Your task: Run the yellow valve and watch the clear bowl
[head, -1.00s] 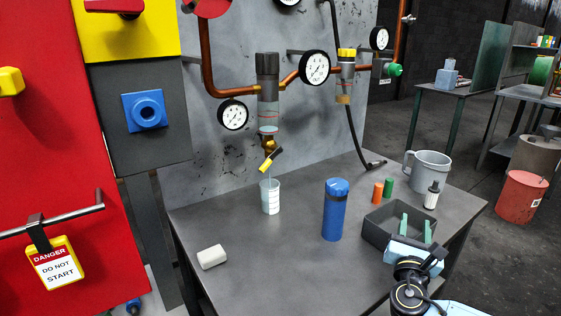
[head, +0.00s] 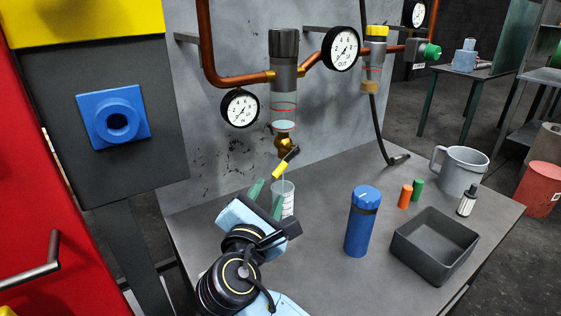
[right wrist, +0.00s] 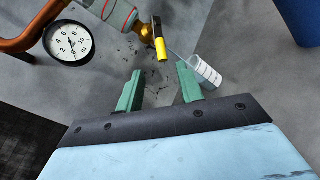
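The yellow valve handle (head: 280,170) hangs slanted under the brass drain of the clear bowl (head: 284,108), yellow end low. The bowl has red rings and pale liquid near its bottom. A thin pale stream runs from the drain into a clear beaker (head: 287,190). My right gripper (head: 267,198) is open and empty, partly covering the beaker. In the right wrist view, the yellow handle (right wrist: 162,50) lies just beyond the gap between the green fingers (right wrist: 160,84), apart from them; the beaker (right wrist: 207,72) is right of them. My left gripper is out of view.
A blue canister (head: 361,222) stands right of my arm. Farther right are a dark empty bin (head: 420,258), orange and green cylinders, a small white bottle and a grey jug (head: 460,168). A blue socket box (head: 115,116) and a gauge (head: 240,108) are left of the bowl.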

